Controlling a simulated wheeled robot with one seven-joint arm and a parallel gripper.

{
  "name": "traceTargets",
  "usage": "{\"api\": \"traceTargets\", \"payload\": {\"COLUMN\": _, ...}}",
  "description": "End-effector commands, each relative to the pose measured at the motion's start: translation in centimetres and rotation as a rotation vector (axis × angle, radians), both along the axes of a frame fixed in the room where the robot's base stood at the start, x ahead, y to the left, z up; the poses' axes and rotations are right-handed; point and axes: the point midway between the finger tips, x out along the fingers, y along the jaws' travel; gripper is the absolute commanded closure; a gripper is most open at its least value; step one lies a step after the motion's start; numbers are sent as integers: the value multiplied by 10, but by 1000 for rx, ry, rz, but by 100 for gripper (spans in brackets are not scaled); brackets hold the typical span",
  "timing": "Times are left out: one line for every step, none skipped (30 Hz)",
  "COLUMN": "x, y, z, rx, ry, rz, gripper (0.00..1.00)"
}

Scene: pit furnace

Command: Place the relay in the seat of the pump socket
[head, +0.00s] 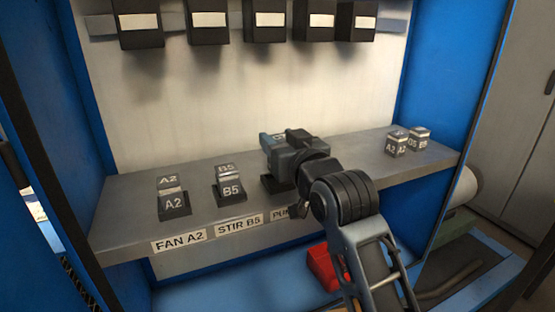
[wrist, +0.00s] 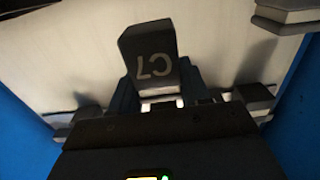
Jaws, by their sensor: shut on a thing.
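My gripper (head: 288,150) is over the third place on the shelf and is shut on a dark relay marked C7 (wrist: 150,58). In the wrist view the relay stands out between my fingers, its marking upside down. In the head view my gripper hides most of the relay. The dark base of the pump socket (head: 272,184) shows just below my gripper, above a label partly hidden by my arm. The seat of the socket is hidden, so I cannot tell whether the relay touches it.
To the left, relay A2 (head: 173,201) and relay B5 (head: 230,190) stand in the fan and stir sockets. Two loose relays (head: 397,146) (head: 419,138) stand on the right of the grey shelf (head: 125,218). Black boxes (head: 208,22) hang above. Blue cabinet walls (head: 465,70) close the sides.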

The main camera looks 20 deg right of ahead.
Motion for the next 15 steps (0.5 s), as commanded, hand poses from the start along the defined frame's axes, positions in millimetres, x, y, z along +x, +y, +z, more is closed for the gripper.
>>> {"api": "traceTargets", "payload": {"x": 1, "y": 3, "z": -2, "rx": 0, "ry": -1, "rz": 0, "gripper": 85}}
{"api": "traceTargets", "payload": {"x": 1, "y": 3, "z": -3, "rx": 0, "ry": -1, "rz": -1, "gripper": 85}}
{"api": "traceTargets", "payload": {"x": 1, "y": 4, "z": -5, "rx": 0, "ry": 0, "rz": -1, "gripper": 85}}
{"api": "traceTargets", "payload": {"x": 1, "y": 4, "z": -9, "rx": 0, "ry": 1, "rz": -1, "gripper": 85}}
{"api": "traceTargets", "payload": {"x": 1, "y": 4, "z": -13, "rx": 0, "ry": 2, "rz": -1, "gripper": 85}}
{"api": "traceTargets", "payload": {"x": 1, "y": 4, "z": -19, "rx": 0, "ry": 2, "rz": -1, "gripper": 85}}
{"api": "traceTargets", "payload": {"x": 1, "y": 4, "z": -24, "rx": 0, "ry": 3, "rz": -1, "gripper": 85}}
{"api": "traceTargets", "payload": {"x": 1, "y": 4, "z": -28, "rx": 0, "ry": 3, "rz": -1, "gripper": 85}}
{"api": "traceTargets", "payload": {"x": 1, "y": 4, "z": -33, "rx": 0, "ry": 3, "rz": -1, "gripper": 85}}
{"api": "traceTargets", "payload": {"x": 1, "y": 4, "z": -36, "rx": 0, "ry": 2, "rz": -1, "gripper": 85}}
{"api": "traceTargets", "payload": {"x": 1, "y": 4, "z": -39, "rx": 0, "ry": 1, "rz": -1, "gripper": 85}}
{"api": "traceTargets", "payload": {"x": 1, "y": 4, "z": -41, "rx": 0, "ry": 0, "rz": -1, "gripper": 85}}
{"api": "traceTargets", "payload": {"x": 1, "y": 4, "z": -42, "rx": 0, "ry": 0, "rz": -1, "gripper": 85}}
{"api": "traceTargets", "payload": {"x": 1, "y": 4, "z": -43, "rx": 0, "ry": -1, "rz": -1, "gripper": 85}}
{"api": "traceTargets", "payload": {"x": 1, "y": 4, "z": -43, "rx": 0, "ry": -1, "rz": -1, "gripper": 85}}
